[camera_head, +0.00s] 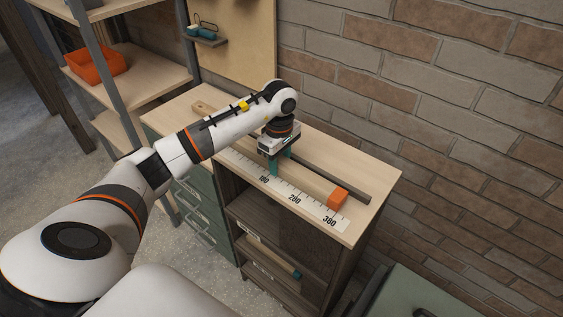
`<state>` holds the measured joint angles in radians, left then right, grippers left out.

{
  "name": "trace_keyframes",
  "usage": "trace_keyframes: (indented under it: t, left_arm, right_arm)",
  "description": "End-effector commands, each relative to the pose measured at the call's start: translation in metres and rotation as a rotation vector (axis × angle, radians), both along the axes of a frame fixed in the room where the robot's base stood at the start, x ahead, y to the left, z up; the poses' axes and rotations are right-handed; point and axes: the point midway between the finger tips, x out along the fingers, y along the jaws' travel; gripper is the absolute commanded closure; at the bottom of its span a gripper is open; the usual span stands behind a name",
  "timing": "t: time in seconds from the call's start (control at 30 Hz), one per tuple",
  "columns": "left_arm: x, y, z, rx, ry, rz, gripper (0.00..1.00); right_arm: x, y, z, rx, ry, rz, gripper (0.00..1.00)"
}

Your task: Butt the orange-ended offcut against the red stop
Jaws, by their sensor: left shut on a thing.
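The offcut (312,184) is a pale wooden bar with an orange end (338,198). It lies along the workbench top, its orange end at the right near the 300 mark of the printed scale (295,194). My left gripper (279,165) points down over the bar, its teal fingers shut on it well left of the orange end. My left arm hides the bar's other end. I cannot make out a separate red stop; my arm covers part of the bench. My right gripper is not in view.
A dark rail (340,182) runs behind the offcut. A pale wooden piece (203,108) lies at the bench's far left. A brick wall (460,110) stands close behind. Shelves with an orange bin (97,67) stand at left. The bench's right end (375,185) is clear.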

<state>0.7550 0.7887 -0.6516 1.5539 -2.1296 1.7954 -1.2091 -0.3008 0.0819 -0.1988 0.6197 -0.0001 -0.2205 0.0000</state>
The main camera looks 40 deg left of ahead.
Motion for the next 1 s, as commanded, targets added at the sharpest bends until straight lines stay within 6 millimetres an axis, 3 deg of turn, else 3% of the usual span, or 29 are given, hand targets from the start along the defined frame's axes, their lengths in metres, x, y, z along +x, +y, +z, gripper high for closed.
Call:
trace_keyframes:
  t: [0.07, 0.1, 0.23, 0.67, 1.0]
  left_arm:
    - [0.0, 0.002, 0.0, 0.0, -0.001, 0.001, 0.9]
    - [0.0, 0.002, 0.001, -0.001, -0.001, 0.0, 0.54]
    - [0.0, 0.001, 0.0, -0.001, -0.001, 0.0, 0.34]
    - [0.001, 0.001, 0.008, -0.001, -0.003, -0.002, 0.34]
    - [0.001, 0.002, 0.076, 0.0, -0.007, -0.001, 0.34]
  right_arm:
    - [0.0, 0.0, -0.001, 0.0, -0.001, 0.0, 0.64]
    - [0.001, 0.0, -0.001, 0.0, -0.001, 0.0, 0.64]
    - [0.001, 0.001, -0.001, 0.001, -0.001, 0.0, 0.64]
    - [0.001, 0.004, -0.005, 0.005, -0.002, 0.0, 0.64]
    - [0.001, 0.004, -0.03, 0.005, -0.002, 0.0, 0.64]
